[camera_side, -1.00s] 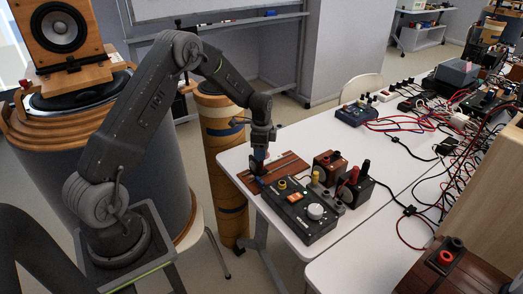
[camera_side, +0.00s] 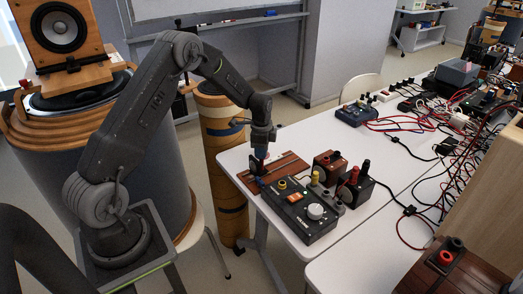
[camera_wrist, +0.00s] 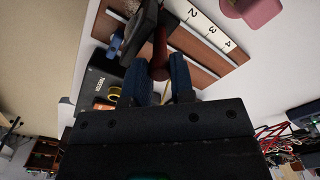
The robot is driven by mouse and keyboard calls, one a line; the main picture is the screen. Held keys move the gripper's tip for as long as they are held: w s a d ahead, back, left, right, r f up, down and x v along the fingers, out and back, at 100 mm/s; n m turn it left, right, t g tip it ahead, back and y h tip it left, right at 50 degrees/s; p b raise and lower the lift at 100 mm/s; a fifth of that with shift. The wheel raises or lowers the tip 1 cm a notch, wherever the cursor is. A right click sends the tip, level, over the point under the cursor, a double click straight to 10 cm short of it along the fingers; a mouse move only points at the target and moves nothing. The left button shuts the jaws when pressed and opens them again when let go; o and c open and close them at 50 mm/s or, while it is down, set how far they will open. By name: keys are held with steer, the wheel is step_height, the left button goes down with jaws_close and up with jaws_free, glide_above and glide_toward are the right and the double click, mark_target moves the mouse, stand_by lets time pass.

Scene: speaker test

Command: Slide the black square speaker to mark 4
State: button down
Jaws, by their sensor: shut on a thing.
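The black square speaker (camera_wrist: 140,32) stands upright on a brown wooden board at the top of the wrist view. In the side view the small dark speaker (camera_side: 254,165) is at the board's left part, below my gripper (camera_side: 262,154). The blue fingers of my gripper (camera_wrist: 164,78) are shut on a dark red handle (camera_wrist: 160,48) that appears joined to the speaker. The white scale (camera_wrist: 210,30) on the board (camera_side: 287,166) shows marks 2, 3 and 4. Mark 4 (camera_wrist: 228,45) is farthest right; the speaker is left of mark 2.
A black control box (camera_side: 304,208) with a white dial stands close in front of the board. A pink object (camera_wrist: 258,10) is near the scale's far side. Tangled cables (camera_side: 440,120) cover the table farther right.

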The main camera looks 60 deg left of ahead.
steer(key=w, duration=1.2)
steer(key=shift+w, duration=0.2)
steer(key=shift+r, duration=0.1)
steer(key=c, duration=1)
jaws_free()
steer(key=shift+o, duration=0.2)
step_height(320, 180, up, 14)
